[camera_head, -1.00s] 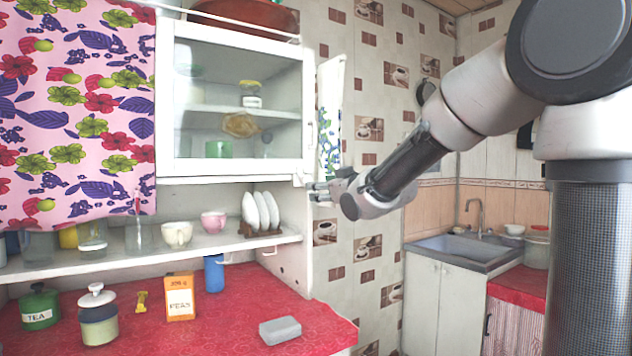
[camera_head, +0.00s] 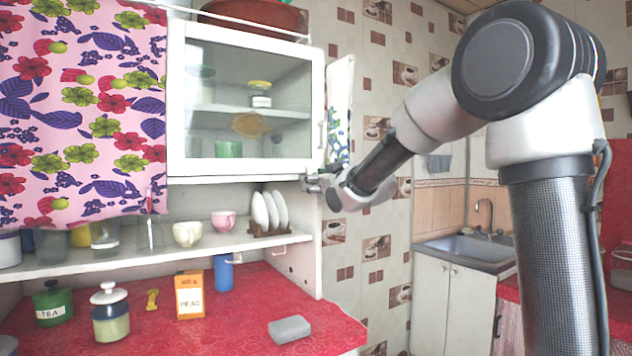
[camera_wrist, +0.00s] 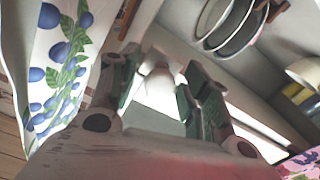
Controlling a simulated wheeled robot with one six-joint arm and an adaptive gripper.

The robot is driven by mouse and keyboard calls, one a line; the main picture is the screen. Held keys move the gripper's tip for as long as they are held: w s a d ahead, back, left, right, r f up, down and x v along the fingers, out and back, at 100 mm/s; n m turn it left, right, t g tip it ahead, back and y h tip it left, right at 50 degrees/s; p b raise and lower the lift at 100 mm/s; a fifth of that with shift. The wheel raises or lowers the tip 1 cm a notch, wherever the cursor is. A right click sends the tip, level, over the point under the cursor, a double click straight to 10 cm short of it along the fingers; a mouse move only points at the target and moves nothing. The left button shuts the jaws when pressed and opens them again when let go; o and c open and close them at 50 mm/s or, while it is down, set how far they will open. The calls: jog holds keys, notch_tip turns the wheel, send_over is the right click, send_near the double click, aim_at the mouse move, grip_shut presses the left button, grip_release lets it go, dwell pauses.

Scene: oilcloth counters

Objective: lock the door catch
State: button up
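The glass-fronted white cabinet door (camera_head: 248,172) looks shut, with a slim handle (camera_head: 322,135) on its right edge. My gripper (camera_head: 308,183) is at the door's lower right corner, in front of the cabinet's side post. In the wrist view the two fingers of my gripper (camera_wrist: 158,98) are apart. A small pale knob-like piece (camera_wrist: 160,82), possibly the catch, shows between or just beyond them. I cannot tell whether they touch it. In the head view my gripper hides the catch area, so the catch's position cannot be read.
White plates (camera_head: 268,212) stand in a rack on the open shelf (camera_head: 150,256), just below left of my gripper. A cup (camera_head: 223,221) is beside them. A floral cloth (camera_head: 339,110) hangs right of the cabinet. The red counter (camera_head: 240,335) lies below.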

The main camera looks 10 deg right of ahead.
grip_shut()
jog(key=shift+m, duration=1.6)
jog(key=shift+o, duration=0.4)
grip_release()
jog(key=v, duration=1.2)
